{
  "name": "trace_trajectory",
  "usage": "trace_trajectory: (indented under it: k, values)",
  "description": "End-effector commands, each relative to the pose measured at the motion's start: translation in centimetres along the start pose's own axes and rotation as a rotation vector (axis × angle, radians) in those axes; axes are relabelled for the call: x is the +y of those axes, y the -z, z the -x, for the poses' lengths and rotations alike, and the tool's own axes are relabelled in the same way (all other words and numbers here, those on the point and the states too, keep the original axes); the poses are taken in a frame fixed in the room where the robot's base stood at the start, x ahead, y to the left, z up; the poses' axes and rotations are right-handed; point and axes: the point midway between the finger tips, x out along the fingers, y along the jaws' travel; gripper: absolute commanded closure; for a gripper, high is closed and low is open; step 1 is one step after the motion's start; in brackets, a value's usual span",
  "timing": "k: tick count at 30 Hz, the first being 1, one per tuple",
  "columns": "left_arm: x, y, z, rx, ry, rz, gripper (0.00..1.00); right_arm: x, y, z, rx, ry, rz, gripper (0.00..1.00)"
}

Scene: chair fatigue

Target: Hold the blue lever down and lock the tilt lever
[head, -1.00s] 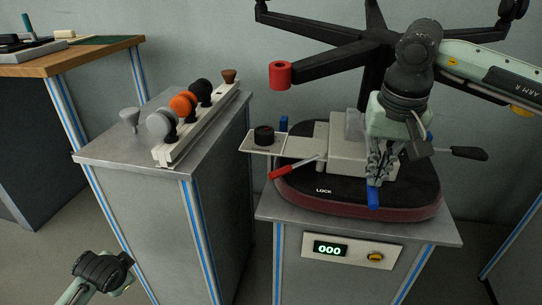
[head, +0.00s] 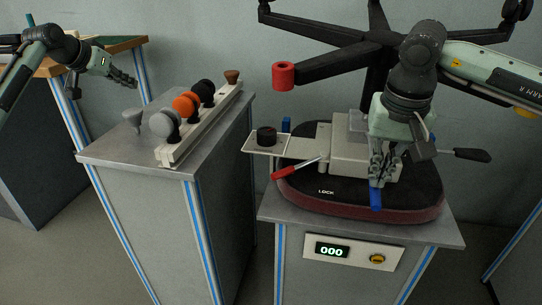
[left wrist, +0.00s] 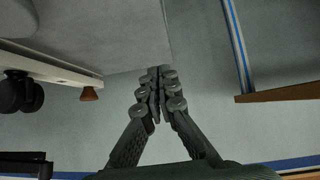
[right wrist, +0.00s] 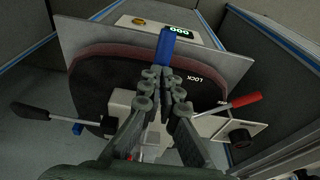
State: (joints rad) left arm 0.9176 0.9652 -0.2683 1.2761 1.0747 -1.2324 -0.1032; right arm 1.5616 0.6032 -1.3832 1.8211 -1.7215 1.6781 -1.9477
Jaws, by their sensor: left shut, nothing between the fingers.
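The blue lever (head: 376,199) sticks out over the front of the dark round seat base; its blue end also shows in the right wrist view (right wrist: 167,48). My right gripper (head: 378,182) is at the blue lever with its fingertips close together. I cannot tell whether they pinch it or only rest on it. The red-handled lever (head: 286,173), likely the tilt lever, points left near the printed LOCK mark (head: 326,191); it also shows in the right wrist view (right wrist: 246,101). My left gripper (head: 132,82) is shut and empty, above the back left of the knob bench.
A grey bench (head: 105,154) holds a rail of several knobs (head: 184,104) left of the chair. A black-handled lever (head: 472,155) sticks out right. A panel (head: 350,250) reads 000. A gap separates the benches.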

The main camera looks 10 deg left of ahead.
Motion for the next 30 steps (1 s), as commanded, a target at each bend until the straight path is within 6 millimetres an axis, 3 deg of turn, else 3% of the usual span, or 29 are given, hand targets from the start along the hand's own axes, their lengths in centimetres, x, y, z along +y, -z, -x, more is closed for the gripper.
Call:
trace_trajectory:
  k: [1, 6, 10, 13, 18, 24, 30]
  values:
    - [3.7, 2.8, 0.5, 0.023, -0.084, -0.007, 1.0, 0.1, 0.0, -0.4, -0.002, -0.004, -0.003, 1.0]
    - [14.7, 8.7, 3.2, 0.039, -0.326, -0.063, 1.0, 0.2, 0.0, -0.4, -0.002, -0.004, -0.003, 1.0]
    - [22.8, 10.3, 5.4, -0.011, -0.488, -0.15, 1.0, 0.1, 0.0, -0.4, -0.002, -0.004, -0.003, 1.0]
    - [28.2, 7.5, 5.3, -0.136, -0.597, -0.249, 1.0, 0.1, 0.0, -0.4, -0.002, -0.005, -0.003, 1.0]
    - [33.1, -0.5, 3.6, -0.378, -0.721, -0.392, 1.0, 0.2, 0.0, -0.4, -0.003, -0.005, -0.003, 1.0]
    - [35.3, -7.4, 2.9, -0.573, -0.812, -0.496, 1.0, 0.2, 0.0, -0.4, -0.003, -0.005, -0.003, 1.0]
    - [36.4, -9.9, 2.2, -0.619, -0.835, -0.52, 1.0, 0.2, 0.0, -0.4, -0.003, -0.005, -0.003, 1.0]
